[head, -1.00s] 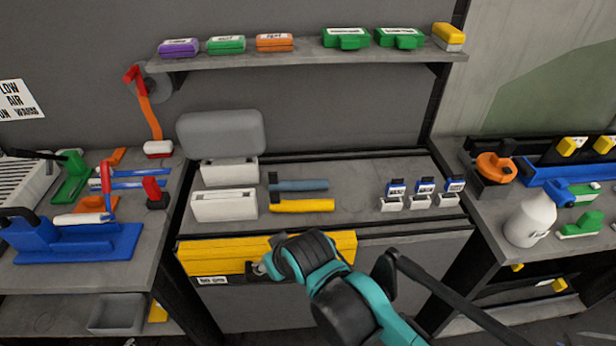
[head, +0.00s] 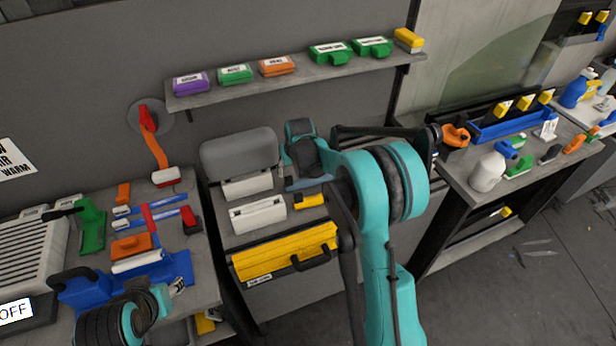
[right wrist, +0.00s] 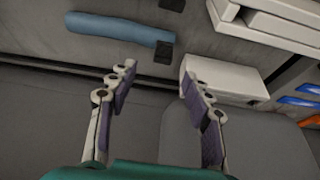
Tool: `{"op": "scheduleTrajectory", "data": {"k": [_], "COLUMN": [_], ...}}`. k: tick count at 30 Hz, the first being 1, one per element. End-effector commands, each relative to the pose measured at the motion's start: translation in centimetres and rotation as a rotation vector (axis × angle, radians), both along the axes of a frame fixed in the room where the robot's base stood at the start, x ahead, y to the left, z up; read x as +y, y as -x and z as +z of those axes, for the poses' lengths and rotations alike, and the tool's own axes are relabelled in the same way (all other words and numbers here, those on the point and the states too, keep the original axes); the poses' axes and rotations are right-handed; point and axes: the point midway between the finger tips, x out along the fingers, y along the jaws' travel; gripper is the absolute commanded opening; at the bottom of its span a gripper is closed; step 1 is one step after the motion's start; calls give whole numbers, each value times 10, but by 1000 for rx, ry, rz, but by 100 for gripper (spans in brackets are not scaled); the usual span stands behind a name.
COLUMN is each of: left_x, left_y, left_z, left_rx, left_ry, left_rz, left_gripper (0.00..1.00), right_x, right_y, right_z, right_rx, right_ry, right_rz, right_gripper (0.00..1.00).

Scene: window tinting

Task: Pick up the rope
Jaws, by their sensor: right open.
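A long blue tube-like piece (right wrist: 120,28) with a black end lies on the bench in the right wrist view; it may be the rope, but I cannot tell for sure. In the head view my right arm mostly hides it. My right gripper (right wrist: 157,76) is open and empty, with its two fingers spread apart below the blue piece in the wrist picture and not touching it. In the head view the right wrist is over the middle bench and its fingers are hidden. My left gripper (head: 177,286) is at the lower left by the left table; its fingers are too small to read.
A yellow drawer front (head: 285,252) is below. A shelf (head: 215,98) with several coloured boxes hangs above.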

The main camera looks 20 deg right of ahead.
Motion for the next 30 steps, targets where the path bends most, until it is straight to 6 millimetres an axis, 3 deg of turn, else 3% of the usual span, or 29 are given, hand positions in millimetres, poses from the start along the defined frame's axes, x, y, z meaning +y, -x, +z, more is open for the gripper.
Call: {"op": "scheduleTrajectory", "data": {"k": [18,26,27,30], "left_x": [0,0,0,0], "left_y": [0,0,0,0], "left_z": [-17,-16,-16,-16], "left_rx": [0,0,0,0], "left_ry": [0,0,0,0], "left_rz": [0,0,0,0], "left_gripper": [40,40,40,40], "right_x": [3,4,4,4], "right_y": [-31,-33,-33,-33], "right_z": [-72,-75,-75,-75], "right_rx": [2,2,2,2], "right_ry": [0,0,0,0], "right_rz": [0,0,0,0], "right_gripper": [50,50,47,21]}}
